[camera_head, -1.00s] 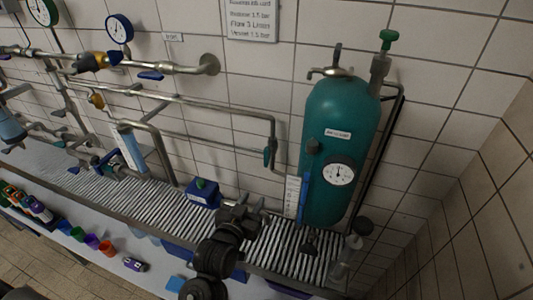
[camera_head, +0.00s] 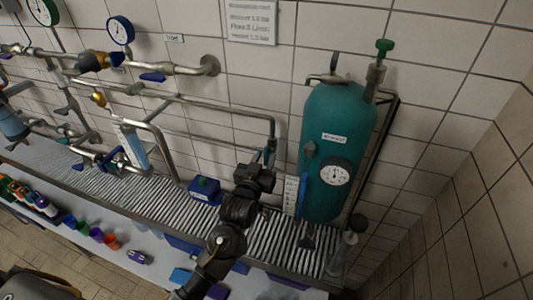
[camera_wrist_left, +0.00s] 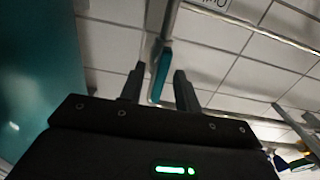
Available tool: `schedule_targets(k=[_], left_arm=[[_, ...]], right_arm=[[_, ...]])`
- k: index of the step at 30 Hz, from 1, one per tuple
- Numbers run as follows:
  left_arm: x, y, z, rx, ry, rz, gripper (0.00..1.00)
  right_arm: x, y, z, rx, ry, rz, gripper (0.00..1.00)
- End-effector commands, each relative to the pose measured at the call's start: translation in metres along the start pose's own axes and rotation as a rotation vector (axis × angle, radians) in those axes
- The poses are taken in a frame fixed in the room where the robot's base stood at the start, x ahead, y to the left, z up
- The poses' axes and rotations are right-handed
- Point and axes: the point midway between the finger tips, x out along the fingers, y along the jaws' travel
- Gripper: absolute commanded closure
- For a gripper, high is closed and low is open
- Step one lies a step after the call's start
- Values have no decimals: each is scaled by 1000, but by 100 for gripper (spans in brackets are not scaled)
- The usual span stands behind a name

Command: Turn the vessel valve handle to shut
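The vessel valve handle (camera_wrist_left: 162,72) is a narrow teal lever on a grey pipe in the left wrist view. It hangs down along the pipe, between the two fingers of my left gripper (camera_wrist_left: 158,76). The fingers are apart, with a gap on each side of the lever. In the head view my left gripper (camera_head: 266,163) is raised in front of the pipe beside the green vessel (camera_head: 338,115) and mostly hides the handle. My right gripper is not in view.
The vessel carries a round gauge (camera_head: 335,171) and stands on a ribbed drain shelf (camera_head: 150,195). A blue box (camera_head: 204,190) sits on the shelf left of my gripper. Pipes with blue levers run along the tiled wall at the left. Several coloured cups stand on the lower ledge.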

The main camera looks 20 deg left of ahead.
Motion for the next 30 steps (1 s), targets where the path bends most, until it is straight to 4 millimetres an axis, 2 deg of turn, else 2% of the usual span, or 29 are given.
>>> schedule_targets(k=[4,13,21,30], left_arm=[[10,0,-1,0,1,-1,67],[12,0,0,-1,0,0,67],[12,0,0,-1,0,0,100],[12,1,0,16,0,1,100]], right_arm=[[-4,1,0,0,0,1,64],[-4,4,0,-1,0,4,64],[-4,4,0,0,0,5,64],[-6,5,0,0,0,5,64]])
